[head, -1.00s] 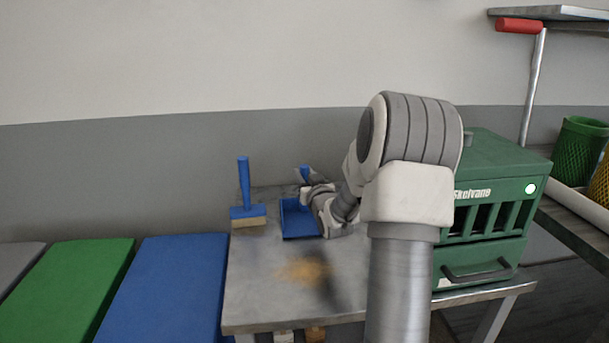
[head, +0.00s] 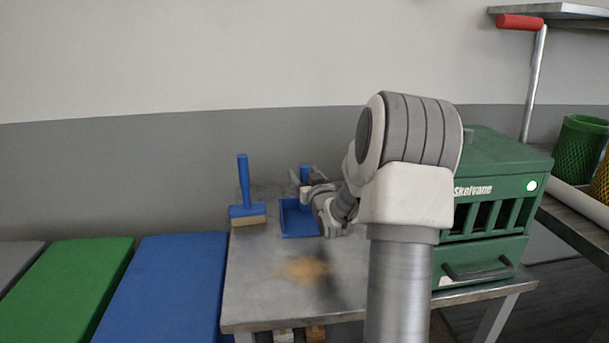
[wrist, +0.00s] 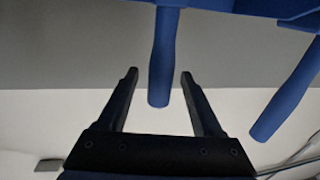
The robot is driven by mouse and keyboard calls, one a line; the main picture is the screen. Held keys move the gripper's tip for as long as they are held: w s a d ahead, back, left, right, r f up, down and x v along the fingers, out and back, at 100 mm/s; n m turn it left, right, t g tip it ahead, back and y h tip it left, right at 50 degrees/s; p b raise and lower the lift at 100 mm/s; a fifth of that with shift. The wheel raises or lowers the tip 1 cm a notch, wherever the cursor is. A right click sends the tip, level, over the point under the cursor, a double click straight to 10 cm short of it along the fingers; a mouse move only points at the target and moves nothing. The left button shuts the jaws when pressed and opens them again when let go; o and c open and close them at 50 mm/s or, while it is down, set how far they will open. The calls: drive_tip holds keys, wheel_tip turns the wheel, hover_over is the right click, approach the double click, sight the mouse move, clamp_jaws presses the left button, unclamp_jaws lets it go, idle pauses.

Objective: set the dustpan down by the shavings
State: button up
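The blue dustpan (head: 297,224) rests on the back of the grey table, its handle (head: 304,173) standing upright. My gripper (head: 311,180) is at that handle, partly hidden by my own wrist in the head view. In the wrist view, my gripper (wrist: 159,73) is open and the dustpan's handle (wrist: 161,60) shows between its two dark fingers, with a gap on each side. I cannot tell whether the handle is fully at fingertip depth. The pile of tan shavings (head: 304,269) lies on the table in front of the dustpan.
A blue hand brush (head: 247,211) stands left of the dustpan; its handle also shows in the wrist view (wrist: 288,95). A green machine (head: 490,205) stands on the right. The tabletop (head: 255,295) around the shavings is clear. Blue and green padded surfaces lie to the left.

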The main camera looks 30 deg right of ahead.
drive_tip(key=p+v, duration=0.2)
drive_tip(key=v, duration=1.5)
drive_tip(key=shift+s, duration=0.2)
